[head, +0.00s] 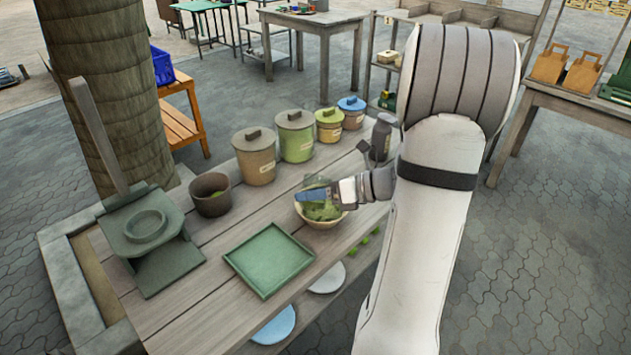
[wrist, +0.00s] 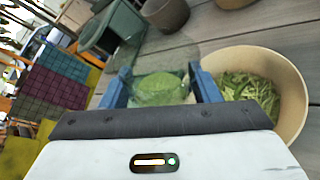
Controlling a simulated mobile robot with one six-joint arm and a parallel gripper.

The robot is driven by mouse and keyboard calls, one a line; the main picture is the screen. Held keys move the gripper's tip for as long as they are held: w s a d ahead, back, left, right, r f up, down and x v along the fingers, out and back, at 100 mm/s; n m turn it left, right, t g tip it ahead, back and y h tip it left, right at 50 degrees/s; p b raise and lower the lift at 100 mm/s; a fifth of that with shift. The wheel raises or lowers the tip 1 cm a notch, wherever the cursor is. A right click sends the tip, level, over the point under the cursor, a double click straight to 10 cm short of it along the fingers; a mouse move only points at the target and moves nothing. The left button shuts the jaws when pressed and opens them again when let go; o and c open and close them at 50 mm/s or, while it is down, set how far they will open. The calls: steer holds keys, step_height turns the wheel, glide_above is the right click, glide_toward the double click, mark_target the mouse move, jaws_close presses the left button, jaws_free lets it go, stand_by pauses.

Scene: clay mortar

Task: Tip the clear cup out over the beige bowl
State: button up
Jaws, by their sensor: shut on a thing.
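The clear cup (wrist: 160,62) is held between the two blue fingers of my gripper (wrist: 163,92) in the wrist view, with green stuff showing inside it. In the head view the cup is faint and small by my gripper (head: 316,193). The beige bowl (head: 328,226) stands on the wooden table, directly below and around my gripper's fingers as seen there. It holds green shreds, and it also shows at the right of the wrist view (wrist: 293,82). The wrist view is rolled, so the cup seems tilted; how far, I cannot tell.
A green square tray (head: 268,261) lies in front of the bowl. A dark brown pot (head: 210,197) stands to the left. Several lidded canisters (head: 295,139) line the back, and a dark grey bottle (head: 381,138) stands near my arm.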

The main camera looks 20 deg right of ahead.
steer(key=shift+a+r+m+g+y+p, duration=0.1)
steer(key=shift+r+m+g+y+p, duration=0.2)
steer(key=shift+m+y+p, duration=0.65)
steer(key=shift+s+r+m, duration=0.1)
steer(key=shift+r+m, duration=0.05)
steer(key=shift+m, duration=0.7)
steer(key=m+y+p, duration=0.1)
steer(key=m+p, duration=0.1)
steer(key=p, duration=0.4)
steer(key=shift+m+y, duration=0.3)
steer(key=shift+y, duration=0.05)
steer(key=shift+w+d+m+y+p, duration=0.3)
steer(key=shift+m+p, duration=0.6)
steer(key=shift+p, duration=0.4)
steer(key=shift+f, duration=0.25)
steer(key=shift+r+p, duration=0.25)
steer(key=shift+p, duration=0.6)
steer(key=shift+s+p, duration=0.1)
steer(key=shift+p, duration=0.75)
